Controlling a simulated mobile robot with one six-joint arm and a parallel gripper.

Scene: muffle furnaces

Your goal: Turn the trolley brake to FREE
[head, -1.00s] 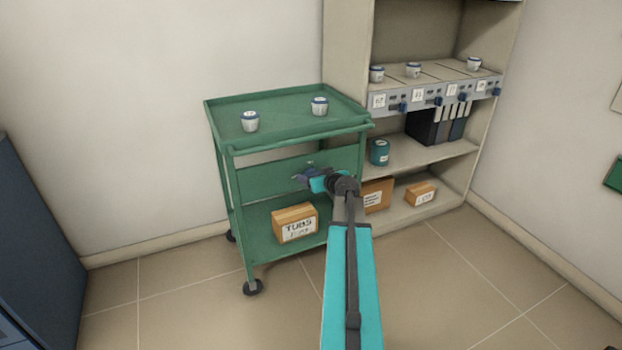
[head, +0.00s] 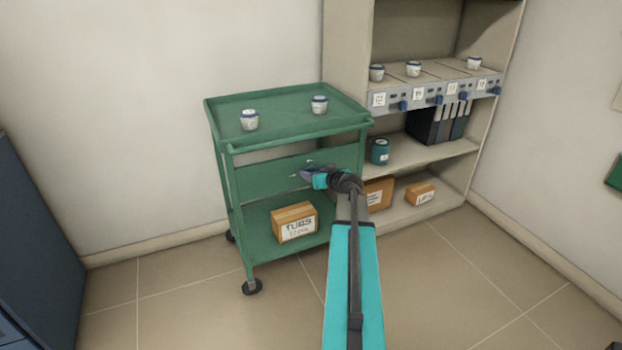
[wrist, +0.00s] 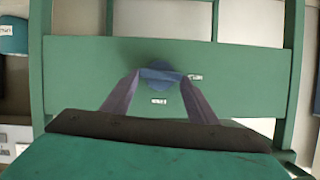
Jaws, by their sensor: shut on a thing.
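The green trolley (head: 225,160) stands against the wall, left of the shelf unit. The brake is a blue knob (wrist: 162,83) on the trolley's green front panel (wrist: 90,75), with one small white label to its right and one below it; their text is too small to read. My gripper (head: 307,173) is at this panel. In the wrist view its two fingers (wrist: 160,76) are closed on the blue knob's handle, which lies roughly level across the picture. In the head view my gripper hides the knob.
Two white tubs (head: 249,120) stand on the trolley's top tray. A cardboard box (head: 295,223) lies on its lower shelf. The shelf unit (head: 346,50) to the right holds tubs, a teal canister (head: 380,151), binders and boxes. Floor in front is clear.

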